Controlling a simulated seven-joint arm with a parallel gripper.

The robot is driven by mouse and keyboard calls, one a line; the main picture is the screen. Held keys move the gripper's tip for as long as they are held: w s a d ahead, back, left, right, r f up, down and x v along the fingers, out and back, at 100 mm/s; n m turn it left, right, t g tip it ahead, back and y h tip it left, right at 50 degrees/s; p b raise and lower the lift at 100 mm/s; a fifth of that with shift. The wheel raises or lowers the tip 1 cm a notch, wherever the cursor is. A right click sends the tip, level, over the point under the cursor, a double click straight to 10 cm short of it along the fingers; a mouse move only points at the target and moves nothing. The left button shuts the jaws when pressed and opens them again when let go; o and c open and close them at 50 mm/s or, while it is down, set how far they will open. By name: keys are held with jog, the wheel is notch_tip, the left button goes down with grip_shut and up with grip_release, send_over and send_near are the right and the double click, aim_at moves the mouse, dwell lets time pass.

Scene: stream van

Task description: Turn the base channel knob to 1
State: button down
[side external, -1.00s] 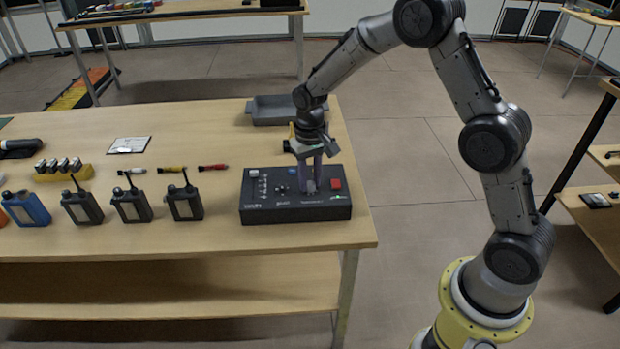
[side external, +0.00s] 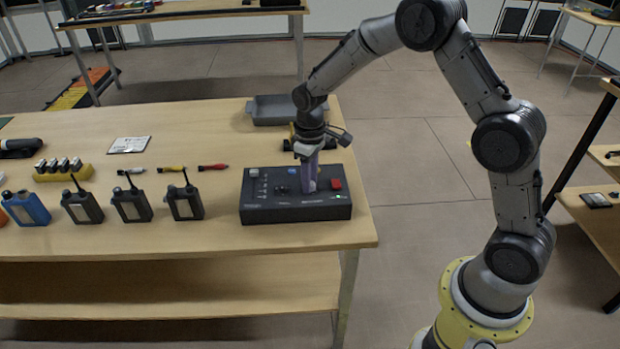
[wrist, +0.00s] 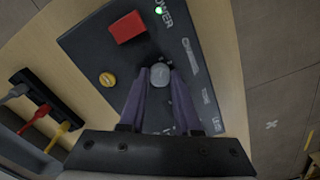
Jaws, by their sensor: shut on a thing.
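The black base unit (side external: 262,207) sits near the right end of the table, and it fills much of the wrist view (wrist: 193,65). The grey channel knob (wrist: 159,75) shows in the wrist view between my fingertips. My gripper (side external: 309,188) points down at the unit, its two purple fingers shut on the knob from both sides; the fingertips also show in the wrist view (wrist: 160,80). In the side view the fingers hide most of the knob. The number that the knob points to cannot be read.
A green light (wrist: 158,10) is lit by the POWER label. A grey tray (side external: 272,110) stands behind. Several radios (side external: 131,206) stand to the left, with small screwdriver-like tools (side external: 171,169) behind them.

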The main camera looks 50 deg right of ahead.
jog(key=shift+r+n, duration=0.1)
jog(key=shift+n, duration=0.4)
jog(key=c, duration=0.6)
grip_release()
notch_tip(320, 180, up, 14)
dwell(0.4)
